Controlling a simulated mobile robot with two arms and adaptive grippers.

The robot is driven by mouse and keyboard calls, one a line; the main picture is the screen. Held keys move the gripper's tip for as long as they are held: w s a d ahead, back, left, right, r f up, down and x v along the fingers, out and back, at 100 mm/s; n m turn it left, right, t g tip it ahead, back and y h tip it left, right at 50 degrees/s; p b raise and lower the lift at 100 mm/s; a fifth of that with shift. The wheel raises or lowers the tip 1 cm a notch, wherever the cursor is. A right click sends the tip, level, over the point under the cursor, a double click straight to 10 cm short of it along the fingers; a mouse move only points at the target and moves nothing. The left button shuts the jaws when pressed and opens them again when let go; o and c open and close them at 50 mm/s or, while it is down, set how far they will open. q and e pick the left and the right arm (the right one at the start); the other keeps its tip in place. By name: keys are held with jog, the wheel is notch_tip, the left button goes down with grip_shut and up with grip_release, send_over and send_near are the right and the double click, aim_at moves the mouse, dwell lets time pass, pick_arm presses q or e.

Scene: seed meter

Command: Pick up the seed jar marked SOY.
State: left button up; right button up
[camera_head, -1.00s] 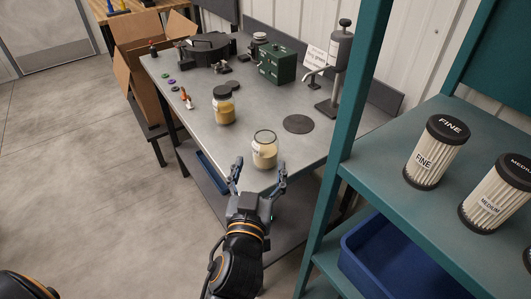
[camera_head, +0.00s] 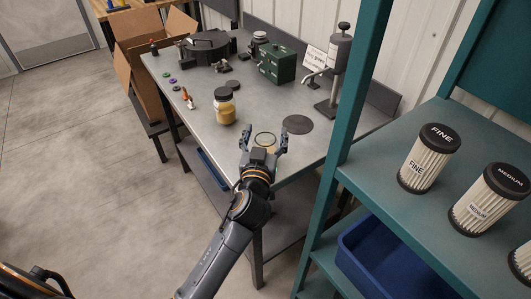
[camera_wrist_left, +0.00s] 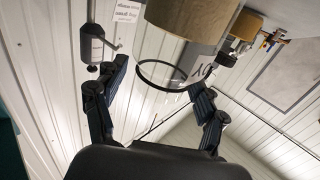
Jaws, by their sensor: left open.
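A clear glass jar (camera_head: 265,138) with tan contents stands at the near end of the grey bench, mostly hidden behind my left gripper (camera_head: 263,143). In the left wrist view the jar (camera_wrist_left: 188,16) appears upside down, with its round rim towards me. Its pale label shows partly, with letters that look like the end of SOY. My left gripper (camera_wrist_left: 158,82) is open, with one finger on each side of the jar near its rim. I cannot tell whether the fingers touch the glass. My right gripper is not in view.
A second jar (camera_head: 225,107), dark-lidded with yellow contents, stands further back left on the bench (camera_head: 205,139). A dark round pad (camera_head: 298,124) and a dispenser stand (camera_head: 338,72) are to the right. A teal shelf (camera_head: 389,154) with filter cartridges (camera_head: 428,158) borders the right side.

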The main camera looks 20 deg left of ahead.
pick_arm(q)
jog(key=shift+s, duration=0.1)
jog(key=shift+c, duration=0.2)
grip_shut()
jog(key=shift+r, duration=0.2)
